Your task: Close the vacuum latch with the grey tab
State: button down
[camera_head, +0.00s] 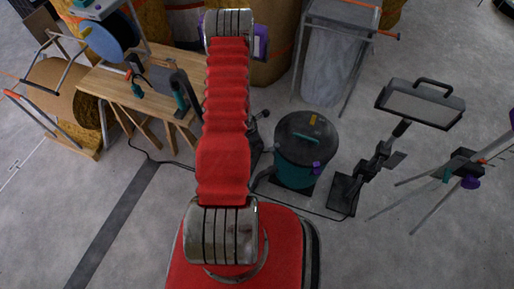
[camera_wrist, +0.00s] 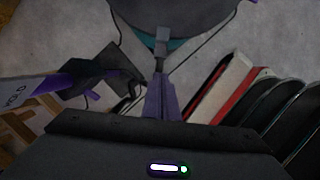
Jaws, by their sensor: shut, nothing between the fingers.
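The vacuum (camera_head: 290,171) is a round drum with a dark lid and a teal body, standing on the floor right of my red-sleeved arm. In the wrist view its dark round top (camera_wrist: 190,14) fills the upper middle, with a teal band below it. A small grey tab (camera_wrist: 162,41) shows against that band; I cannot tell whether the latch is open or closed. My gripper (camera_wrist: 160,72) is shut and empty, its purple fingers pointing at the tab from below. Whether they touch it is unclear. The gripper is hidden in the head view.
A wooden workbench (camera_head: 145,91) with tools stands left of my arm. A work lamp (camera_head: 420,103) and a tripod (camera_head: 462,165) stand to the right. Dark cables run over the floor.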

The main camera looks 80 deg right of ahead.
jog(key=shift+s+d+r, duration=0.15)
jog(key=shift+s+r, duration=0.1)
jog(key=shift+r, duration=0.6)
